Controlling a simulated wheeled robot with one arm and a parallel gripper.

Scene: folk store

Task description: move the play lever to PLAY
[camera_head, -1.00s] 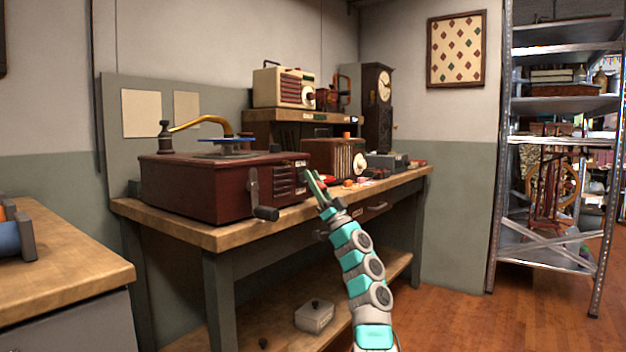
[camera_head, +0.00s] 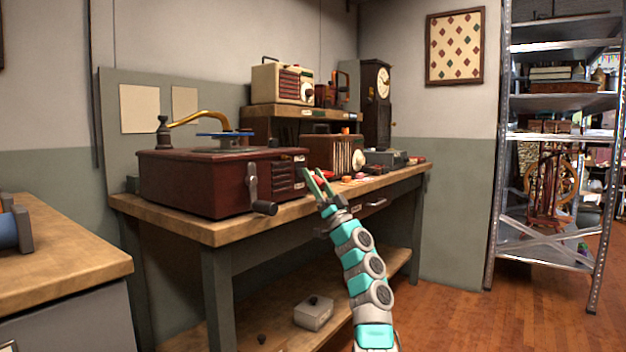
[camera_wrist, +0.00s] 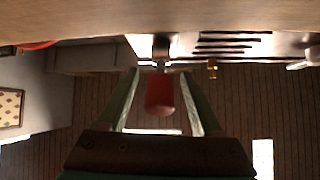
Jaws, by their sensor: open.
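The dark red record player box (camera_head: 205,180) stands on the wooden workbench, with a brass arm and a blue disc on top. Its front right part has slots and a small pale label (camera_head: 299,158). My gripper (camera_head: 312,172) is just off that front right corner. In the wrist view my gripper (camera_wrist: 160,73) is open, its two green fingers on either side of a red-ended lever (camera_wrist: 159,97) with a metal stem. I see a gap on both sides of the red end. The lever's lettering cannot be read.
A crank handle (camera_head: 264,207) sticks out from the box front. In the wrist view a small brass knob (camera_wrist: 212,69) is beside the right finger. A brown radio (camera_head: 333,153) stands behind my gripper on the workbench (camera_head: 205,230). The floor in front is clear.

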